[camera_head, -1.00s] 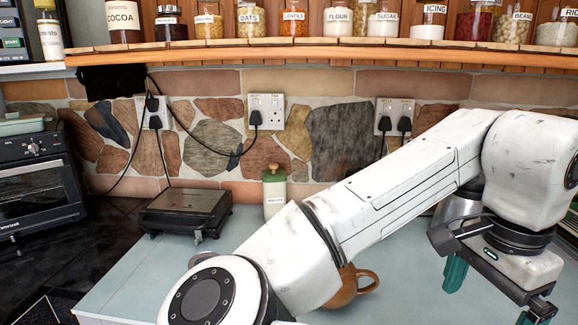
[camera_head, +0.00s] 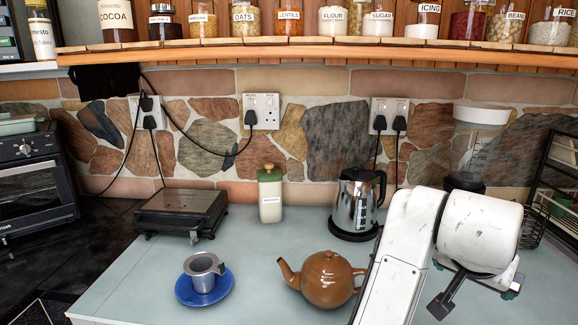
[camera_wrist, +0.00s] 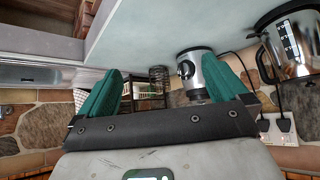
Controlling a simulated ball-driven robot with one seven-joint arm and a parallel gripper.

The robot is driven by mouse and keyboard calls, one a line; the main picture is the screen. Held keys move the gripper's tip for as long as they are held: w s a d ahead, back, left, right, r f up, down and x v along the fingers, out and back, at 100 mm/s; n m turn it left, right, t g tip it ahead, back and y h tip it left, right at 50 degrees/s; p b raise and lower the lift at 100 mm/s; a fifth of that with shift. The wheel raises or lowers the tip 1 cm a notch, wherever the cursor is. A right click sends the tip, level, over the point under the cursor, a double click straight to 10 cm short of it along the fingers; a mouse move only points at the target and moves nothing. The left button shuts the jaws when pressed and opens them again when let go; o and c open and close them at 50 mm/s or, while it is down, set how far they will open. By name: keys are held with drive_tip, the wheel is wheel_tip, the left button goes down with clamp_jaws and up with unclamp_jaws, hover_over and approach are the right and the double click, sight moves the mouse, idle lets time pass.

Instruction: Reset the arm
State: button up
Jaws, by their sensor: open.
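My gripper shows in the wrist view (camera_wrist: 162,72) with its two green fingers spread wide apart and nothing between them. In the head view, my white arm rises at the lower right. My gripper there is mostly hidden behind the arm's end, with only bits of green finger showing, above the right part of the worktop (camera_head: 130,285).
A metal cup (camera_head: 204,270) sits on a blue saucer (camera_head: 205,294) at the front. A kettle (camera_head: 357,205), a cream jar (camera_head: 270,196) and a black appliance (camera_head: 180,212) stand behind. A wire rack (camera_head: 560,165) is at right. A jar shelf (camera_head: 300,48) runs above.

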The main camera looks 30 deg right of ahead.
drive_tip(key=a+f+n+t+y, duration=0.1)
drive_tip(key=a+f+n, duration=0.3)
drive_tip(key=f, duration=0.5)
drive_tip(key=a+f+n+t+y, duration=0.1)
drive_tip(key=a+f+n, duration=0.2)
drive_tip(key=f+n, duration=0.5)
drive_tip(key=s+a+f+n+g+y, duration=0.1)
drive_tip(key=s+a+f+y, duration=0.1)
drive_tip(key=s+a+f, duration=0.3)
drive_tip(key=s+a+f+n+g+y, duration=0.1)
drive_tip(key=s+a+f+y, duration=0.2)
drive_tip(key=s+a+f, duration=0.3)
wheel_tip(320, 180, down, 5)
drive_tip(key=shift+s+a+r+n+g+y, duration=0.1)
drive_tip(key=shift+s+a+n+g+y, duration=0.2)
drive_tip(key=shift+a, duration=0.4)
drive_tip(key=shift+w, duration=0.1)
